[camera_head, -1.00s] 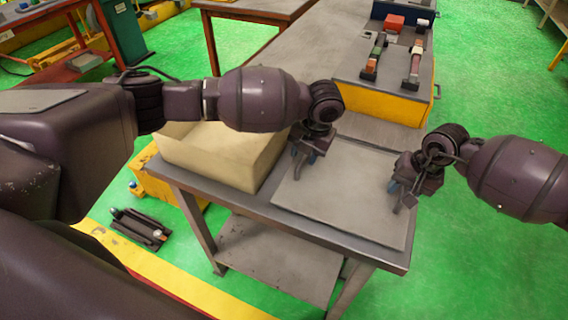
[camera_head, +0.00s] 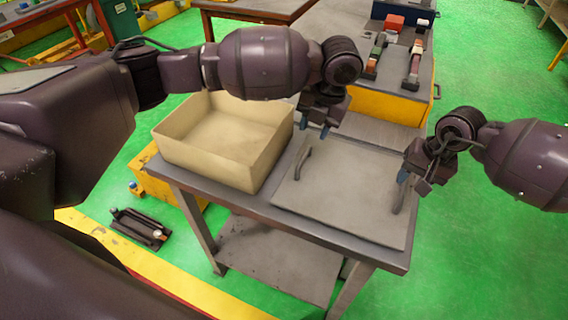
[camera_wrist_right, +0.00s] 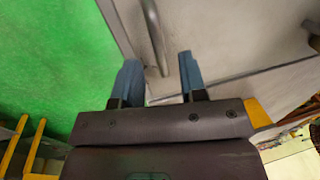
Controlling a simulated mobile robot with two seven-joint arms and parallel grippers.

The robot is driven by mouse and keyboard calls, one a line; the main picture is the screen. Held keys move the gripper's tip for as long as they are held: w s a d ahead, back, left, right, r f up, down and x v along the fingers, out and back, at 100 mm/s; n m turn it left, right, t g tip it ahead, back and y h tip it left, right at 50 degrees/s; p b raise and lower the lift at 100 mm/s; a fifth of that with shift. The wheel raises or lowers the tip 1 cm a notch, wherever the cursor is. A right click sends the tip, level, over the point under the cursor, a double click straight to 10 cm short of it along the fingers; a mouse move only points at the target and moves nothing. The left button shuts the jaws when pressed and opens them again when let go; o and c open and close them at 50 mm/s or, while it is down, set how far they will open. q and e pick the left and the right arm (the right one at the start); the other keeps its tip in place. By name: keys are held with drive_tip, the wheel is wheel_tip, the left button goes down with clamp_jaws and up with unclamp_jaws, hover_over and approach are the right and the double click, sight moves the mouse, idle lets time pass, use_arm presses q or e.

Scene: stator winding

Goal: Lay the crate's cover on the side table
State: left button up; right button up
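The crate's cover (camera_head: 338,205) is a flat grey square plate with two bar handles. It lies flat on the side table (camera_head: 240,203), right of the open beige crate (camera_head: 207,166). My left gripper (camera_head: 315,127) is raised behind the cover's left handle (camera_head: 303,163), empty, with its blue fingertips apart. My right gripper (camera_head: 404,177) is just above the right handle (camera_head: 400,195). In the right wrist view its blue fingers (camera_wrist_right: 158,82) are apart, with the handle (camera_wrist_right: 153,38) beyond them and nothing gripped.
A long bench stands behind, with a yellow cabinet (camera_head: 385,103) and coloured parts on top. A lower shelf (camera_head: 280,262) sits under the side table. A black tool (camera_head: 138,228) lies at lower left. Green floor is open on the right.

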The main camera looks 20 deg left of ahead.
wheel_tip(320, 180, up, 8)
drive_tip(key=d, duration=0.1)
drive_tip(key=shift+d+f, duration=0.2)
drive_tip(key=shift+d, duration=0.1)
drive_tip(key=shift+s, duration=0.1)
